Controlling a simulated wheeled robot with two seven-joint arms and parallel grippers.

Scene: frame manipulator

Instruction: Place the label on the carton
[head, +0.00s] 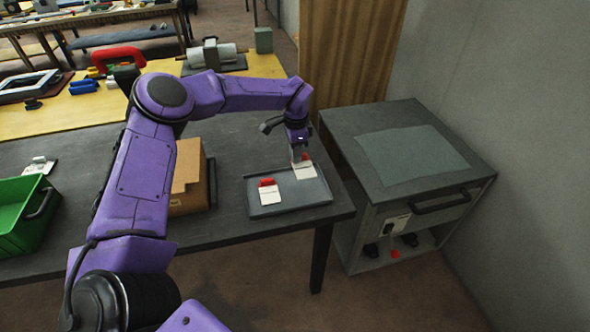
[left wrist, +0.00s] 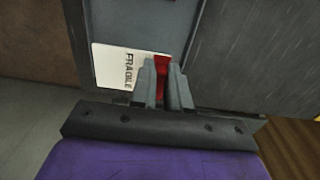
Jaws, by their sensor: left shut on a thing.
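My left gripper (head: 299,153) is over the grey tray at the right end of the dark table. It is shut on the red part of a white label (head: 304,171), which shows "FRAGILE" in the left wrist view (left wrist: 115,66). I cannot tell whether this label is clear of the tray. A second white label with a red part (head: 268,193) lies in the tray to the left. The brown carton (head: 187,178) stands on the table left of the tray, partly hidden behind my left arm. My right gripper is not in view.
The grey tray (head: 262,209) has a low rim. A green bin (head: 25,215) stands at the table's left. A grey cabinet (head: 345,122) stands right of the table. A wooden bench (head: 60,125) with tools is behind.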

